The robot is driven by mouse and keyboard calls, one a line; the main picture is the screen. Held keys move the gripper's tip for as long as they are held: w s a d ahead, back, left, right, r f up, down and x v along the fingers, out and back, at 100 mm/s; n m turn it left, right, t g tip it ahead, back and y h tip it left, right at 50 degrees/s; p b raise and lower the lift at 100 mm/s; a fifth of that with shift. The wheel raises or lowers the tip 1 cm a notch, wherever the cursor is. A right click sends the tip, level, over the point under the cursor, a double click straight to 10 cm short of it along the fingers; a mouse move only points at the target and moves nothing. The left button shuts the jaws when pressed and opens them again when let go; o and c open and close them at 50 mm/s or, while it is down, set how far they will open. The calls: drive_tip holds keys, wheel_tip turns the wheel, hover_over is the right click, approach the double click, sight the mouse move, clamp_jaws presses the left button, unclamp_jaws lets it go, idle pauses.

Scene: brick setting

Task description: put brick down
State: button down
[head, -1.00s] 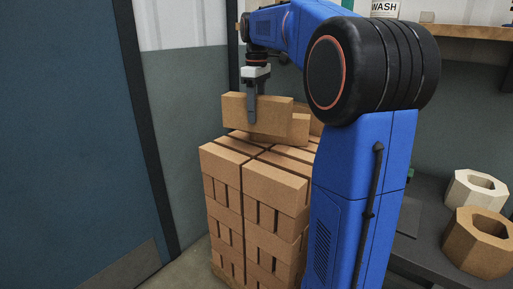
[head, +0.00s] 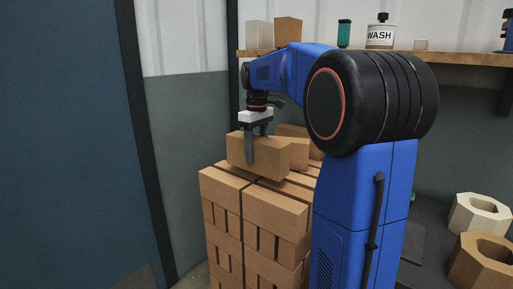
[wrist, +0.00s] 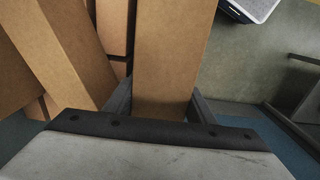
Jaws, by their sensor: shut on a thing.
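My gripper (head: 258,150) is shut on a tan brick (head: 272,152), one finger showing across its near face. In the head view the brick is level, at an angle to the stack (head: 275,208) of tan bricks and over its top. I cannot tell whether it touches the stack. In the wrist view the held brick (wrist: 174,55) runs away from me between the two fingers. Another brick (head: 299,154) lies on the stack just right of the held one, partly hidden by it. A brick also shows left of the held one in the wrist view (wrist: 62,45).
A shelf (head: 455,60) at the back right carries a WASH tub (head: 381,34), a green bottle (head: 344,34) and blocks. Two hollow blocks, one pale (head: 478,215) and one tan (head: 484,262), stand at the right. A blue panel (head: 70,150) fills the left.

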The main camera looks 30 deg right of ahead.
sight(257, 138)
drive_tip(key=shift+f, duration=1.95)
drive_tip(key=shift+f, duration=0.15)
drive_tip(key=c, duration=0.8)
unclamp_jaws()
wheel_tip(257, 138, up, 12)
drive_tip(key=shift+r, duration=0.1)
drive_tip(key=s+a+f+m+t, duration=0.1)
drive_tip(key=s+a+f, duration=0.4)
drive_tip(key=s, duration=0.5)
drive_tip(key=s+a+f+m+t, duration=0.1)
drive_tip(key=s+a+f, duration=0.4)
drive_tip(key=s+f, duration=0.5)
drive_tip(key=s+a+f+m+t, duration=0.2)
drive_tip(key=s+a+f, duration=0.3)
drive_tip(key=s+f, duration=0.3)
drive_tip(key=shift+s+a+f+t, duration=0.25)
drive_tip(key=shift+s+a+t, duration=0.15)
drive_tip(key=shift+s, duration=0.75)
